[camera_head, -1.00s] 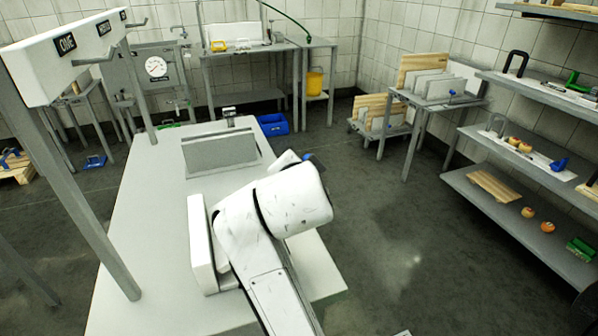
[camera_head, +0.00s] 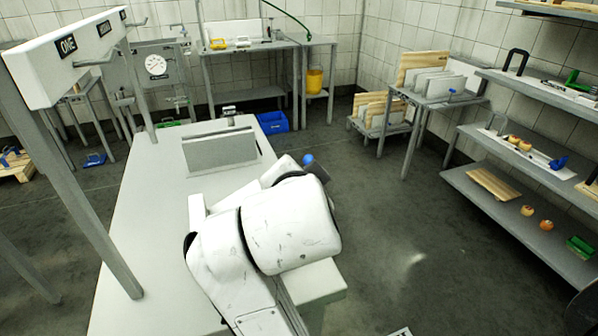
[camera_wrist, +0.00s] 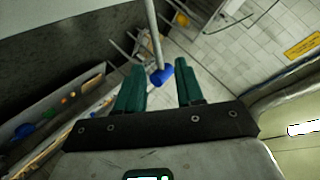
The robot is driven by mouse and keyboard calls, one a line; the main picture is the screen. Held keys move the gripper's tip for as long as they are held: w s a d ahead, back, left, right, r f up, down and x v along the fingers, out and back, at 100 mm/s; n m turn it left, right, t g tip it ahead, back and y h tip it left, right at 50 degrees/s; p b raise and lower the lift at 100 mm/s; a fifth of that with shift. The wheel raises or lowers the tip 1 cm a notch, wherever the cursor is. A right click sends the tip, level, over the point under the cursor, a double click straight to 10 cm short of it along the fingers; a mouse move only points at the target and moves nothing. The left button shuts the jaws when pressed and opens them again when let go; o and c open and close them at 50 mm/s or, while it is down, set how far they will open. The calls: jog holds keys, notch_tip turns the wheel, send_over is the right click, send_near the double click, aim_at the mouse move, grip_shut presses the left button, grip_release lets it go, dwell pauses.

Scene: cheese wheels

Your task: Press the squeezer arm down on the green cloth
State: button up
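A blue knob (camera_wrist: 161,76) on the end of a grey rod (camera_wrist: 152,35), which looks like the squeezer arm, shows in the wrist view. It lies between the fingertips or just beyond them; I cannot tell which. My gripper (camera_wrist: 160,72) is open, with its two green fingers apart on either side of the knob in the picture. In the head view a blue knob (camera_head: 308,159) shows beside the end of my arm, which hides most of my gripper and the squeezer. I cannot make out the green cloth in either view.
A white table (camera_head: 130,245) lies under my arm, with a grey upright panel (camera_head: 220,152) on it. A sign frame (camera_head: 95,180) stands at the left. Shelves (camera_head: 530,220) with small goods stand at the right. Open floor (camera_head: 390,235) lies between table and shelves.

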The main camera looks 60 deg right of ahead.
jog(key=shift+v, duration=1.5)
